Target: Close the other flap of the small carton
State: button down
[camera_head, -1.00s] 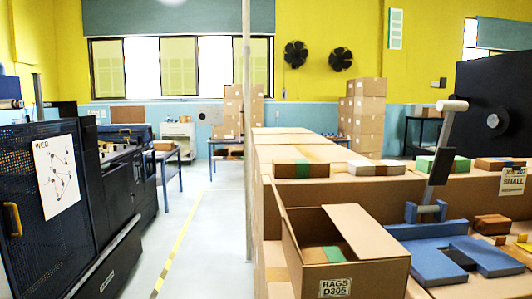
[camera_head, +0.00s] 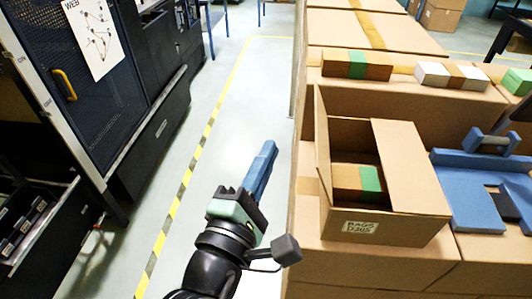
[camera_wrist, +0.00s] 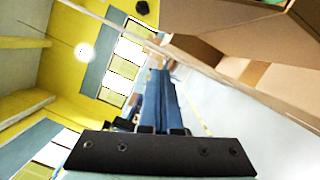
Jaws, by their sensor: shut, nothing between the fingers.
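The small open brown carton (camera_head: 348,222) stands on a stack of larger cartons, with a "BAGS" label on its front. Its right flap (camera_head: 408,165) lies folded over the right part of the opening. Its left flap (camera_head: 321,140) stands up along the left side. A brown bundle with a green band (camera_head: 358,182) shows inside. My gripper (camera_head: 268,150) is shut and empty, left of the carton and apart from it, over the aisle. In the wrist view its blue fingers (camera_wrist: 161,76) are together. Brown carton surfaces (camera_wrist: 235,45) fill the upper right there.
Banded bundles (camera_head: 357,64) lie on the cartons behind. A blue fixture (camera_head: 478,190) sits right of the small carton. A dark machine (camera_head: 95,90) stands at the left. The aisle floor (camera_head: 225,125) with a yellow-black line is clear.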

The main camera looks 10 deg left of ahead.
aim_at(323, 135)
jog(key=w+d+r+p, duration=0.2)
jog(key=w+d+p, duration=0.2)
jog(key=w+d, duration=0.1)
jog(key=shift+w, duration=0.15)
dwell(0.5)
jog(key=shift+d+r+m, duration=0.2)
jog(key=shift+d+m, duration=0.05)
jog(key=shift+m, duration=0.15)
